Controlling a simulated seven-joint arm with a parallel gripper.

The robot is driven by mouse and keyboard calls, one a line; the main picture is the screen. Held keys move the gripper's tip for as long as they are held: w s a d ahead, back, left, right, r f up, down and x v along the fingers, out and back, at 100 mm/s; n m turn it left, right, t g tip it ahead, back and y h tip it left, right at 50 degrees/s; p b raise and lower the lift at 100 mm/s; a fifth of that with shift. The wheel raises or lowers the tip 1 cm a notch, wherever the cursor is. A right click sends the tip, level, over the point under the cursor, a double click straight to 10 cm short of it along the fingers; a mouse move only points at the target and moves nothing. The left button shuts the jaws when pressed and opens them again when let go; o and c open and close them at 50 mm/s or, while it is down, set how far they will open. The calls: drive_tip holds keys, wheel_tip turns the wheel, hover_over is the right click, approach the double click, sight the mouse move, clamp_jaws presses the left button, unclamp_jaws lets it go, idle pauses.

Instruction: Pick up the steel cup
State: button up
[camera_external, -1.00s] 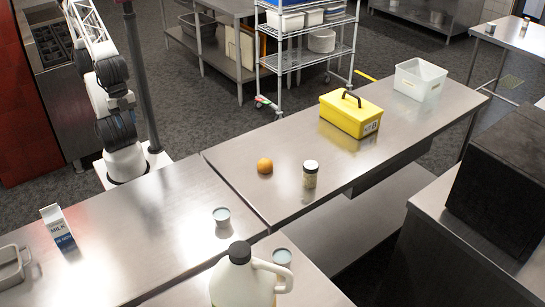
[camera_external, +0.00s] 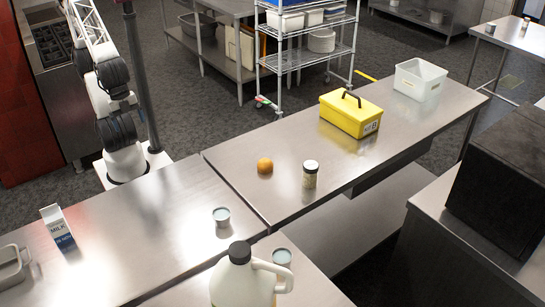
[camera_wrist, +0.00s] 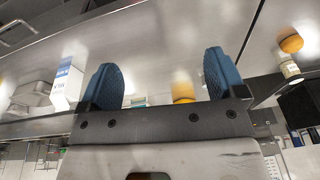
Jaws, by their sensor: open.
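Two small grey metal-looking cups stand upright on the steel counters in the external view. One cup (camera_external: 221,217) is on the near left counter, and the other cup (camera_external: 282,258) is beside the white jug (camera_external: 240,281). I cannot tell which is the steel cup. My gripper (camera_wrist: 160,82) is seen only in the wrist view, with its two blue fingers wide apart and nothing held between them. A yellow-orange object (camera_wrist: 183,91) shows beyond the fingers, partly hidden by the gripper body; I cannot tell what it is.
A milk carton (camera_external: 57,227) and a metal pan (camera_external: 12,267) stand on the left. An orange (camera_external: 265,165), a lidded jar (camera_external: 310,174), a yellow toolbox (camera_external: 350,114) and a white bin (camera_external: 419,79) are on the far counter. The left counter's middle is clear.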

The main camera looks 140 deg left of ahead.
drive_tip(key=w+a+f+m+g+y, duration=0.1)
drive_tip(key=w+a+m+y, duration=0.15)
drive_tip(key=w, duration=0.25)
drive_tip(key=w+a+f+m+g+y, duration=0.1)
drive_tip(key=w+a+f+m+y, duration=0.15)
drive_tip(key=w, duration=0.25)
drive_tip(key=m+t+y, duration=0.5)
drive_tip(key=m+y, duration=0.2)
drive_tip(key=m, duration=1)
approach(219, 217)
drive_tip(key=a+f, duration=0.1)
drive_tip(key=f, duration=0.1)
drive_tip(key=a, duration=0.1)
drive_tip(key=shift+s+a+f, duration=0.25)
drive_tip(key=shift+a+f, duration=0.05)
drive_tip(key=shift+f, duration=0.1)
drive_tip(key=shift+x, duration=1.3)
drive_tip(key=shift+x, duration=2.6)
drive_tip(key=shift+s, duration=0.1)
